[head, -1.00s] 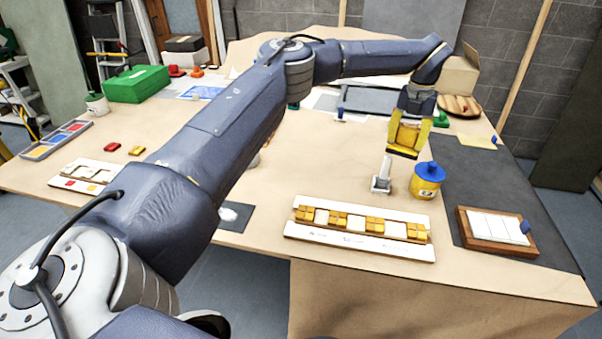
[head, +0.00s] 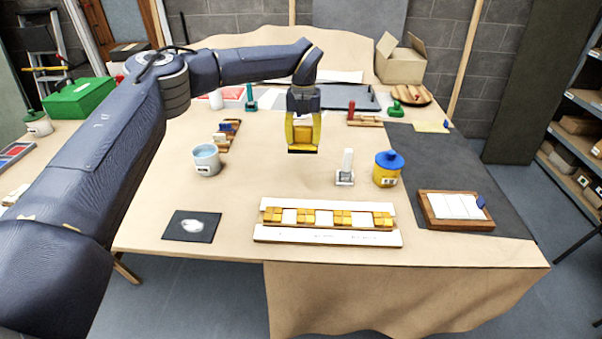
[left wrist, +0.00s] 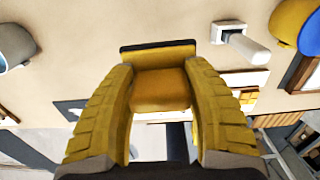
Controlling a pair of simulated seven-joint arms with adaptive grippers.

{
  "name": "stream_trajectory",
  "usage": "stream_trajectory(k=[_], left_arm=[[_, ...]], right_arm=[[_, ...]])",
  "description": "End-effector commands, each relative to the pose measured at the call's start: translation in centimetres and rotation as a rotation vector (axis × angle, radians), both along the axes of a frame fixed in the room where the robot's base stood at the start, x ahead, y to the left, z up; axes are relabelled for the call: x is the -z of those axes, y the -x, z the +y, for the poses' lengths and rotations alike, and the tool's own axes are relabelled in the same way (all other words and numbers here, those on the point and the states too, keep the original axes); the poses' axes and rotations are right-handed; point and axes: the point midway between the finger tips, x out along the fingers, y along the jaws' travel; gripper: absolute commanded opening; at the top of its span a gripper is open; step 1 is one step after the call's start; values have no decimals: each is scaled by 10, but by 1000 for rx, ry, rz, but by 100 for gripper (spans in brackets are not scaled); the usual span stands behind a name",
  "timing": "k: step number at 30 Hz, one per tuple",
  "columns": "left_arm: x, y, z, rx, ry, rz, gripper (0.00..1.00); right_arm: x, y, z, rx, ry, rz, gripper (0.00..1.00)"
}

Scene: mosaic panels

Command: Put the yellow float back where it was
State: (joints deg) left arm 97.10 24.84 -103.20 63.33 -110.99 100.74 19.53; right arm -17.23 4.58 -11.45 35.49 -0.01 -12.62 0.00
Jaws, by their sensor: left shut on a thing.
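My left gripper (head: 303,138) is shut on the yellow float (head: 303,150), a block with a yellow upper part and a dark bottom edge. It holds the float above the middle of the table, clear of the white-handled tool. In the left wrist view the float (left wrist: 160,88) sits between the two yellow fingers (left wrist: 158,100), its dark edge pointing away from the wrist. The float's underside is hidden. My right gripper is not in view.
Below stand a white-handled tool (head: 346,168), a blue-lidded yellow pot (head: 387,170) and a mosaic strip on a white board (head: 328,236). A grey mug (head: 207,160) and a dark mat (head: 178,226) lie left; a wood-framed tile panel (head: 456,224) lies right.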

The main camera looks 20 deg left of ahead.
Motion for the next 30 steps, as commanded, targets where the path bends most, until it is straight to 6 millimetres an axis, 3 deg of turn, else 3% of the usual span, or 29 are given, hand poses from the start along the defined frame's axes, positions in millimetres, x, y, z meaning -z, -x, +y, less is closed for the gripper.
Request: stream_trajectory(k=[3,10,15,23,30], left_arm=[[29,1,0,-1,0,2,23],[71,0,0,0,0,1,23],[88,0,0,-1,0,0,23],[97,-1,0,0,1,-1,23],[125,0,0,0,1,1,23]], right_arm=[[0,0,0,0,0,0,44],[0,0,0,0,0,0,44],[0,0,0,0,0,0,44],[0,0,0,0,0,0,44],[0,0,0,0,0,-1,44]])
